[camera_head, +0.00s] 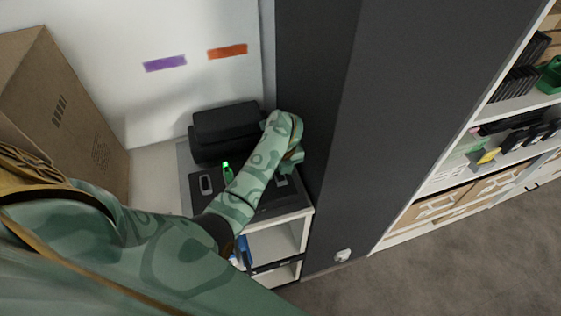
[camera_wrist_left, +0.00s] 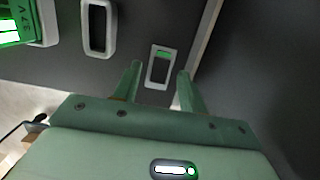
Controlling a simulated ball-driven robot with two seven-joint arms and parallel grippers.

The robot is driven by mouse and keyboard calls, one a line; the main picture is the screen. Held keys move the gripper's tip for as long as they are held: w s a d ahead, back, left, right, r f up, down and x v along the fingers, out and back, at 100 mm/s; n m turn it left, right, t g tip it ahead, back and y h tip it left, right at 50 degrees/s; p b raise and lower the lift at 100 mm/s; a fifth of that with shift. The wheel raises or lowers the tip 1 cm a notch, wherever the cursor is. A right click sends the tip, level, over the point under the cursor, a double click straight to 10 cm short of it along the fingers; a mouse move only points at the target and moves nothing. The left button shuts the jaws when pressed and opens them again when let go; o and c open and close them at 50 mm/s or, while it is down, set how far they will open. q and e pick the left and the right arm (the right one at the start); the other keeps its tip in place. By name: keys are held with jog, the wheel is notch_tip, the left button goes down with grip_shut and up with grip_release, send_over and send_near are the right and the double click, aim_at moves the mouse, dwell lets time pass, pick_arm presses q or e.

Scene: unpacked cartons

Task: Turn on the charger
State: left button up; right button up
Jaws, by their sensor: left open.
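The charger (camera_head: 207,205) is a dark flat panel on a white shelf unit in the head view. It has a white-rimmed slot (camera_head: 206,184) and a green-lit battery-like piece (camera_head: 227,173). In the left wrist view, a small white-framed switch (camera_wrist_left: 159,67) with a green upper part sits on the dark panel (camera_wrist_left: 62,70). My left gripper (camera_wrist_left: 159,70) is open, its two fingers on either side of the switch in the picture. I cannot tell whether they touch it. In the head view my left gripper (camera_head: 291,165) is over the panel's right part. My right gripper is not in view.
A black case (camera_head: 226,128) stands behind the charger. A tall dark panel (camera_head: 345,120) rises close to the right of my gripper. A cardboard carton (camera_head: 60,105) stands at the left. Stocked shelves (camera_head: 480,170) are at the far right, above open floor (camera_head: 440,260).

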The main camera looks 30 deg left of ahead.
pick_arm(q)
notch_tip(320, 180, up, 16)
jog(key=s+d+p, duration=0.1)
jog(key=p, duration=0.4)
jog(key=shift+s+d+p, duration=0.15)
jog(key=shift+d+p, duration=0.1)
jog(key=shift+p, duration=0.05)
jog(key=shift+f, duration=0.1)
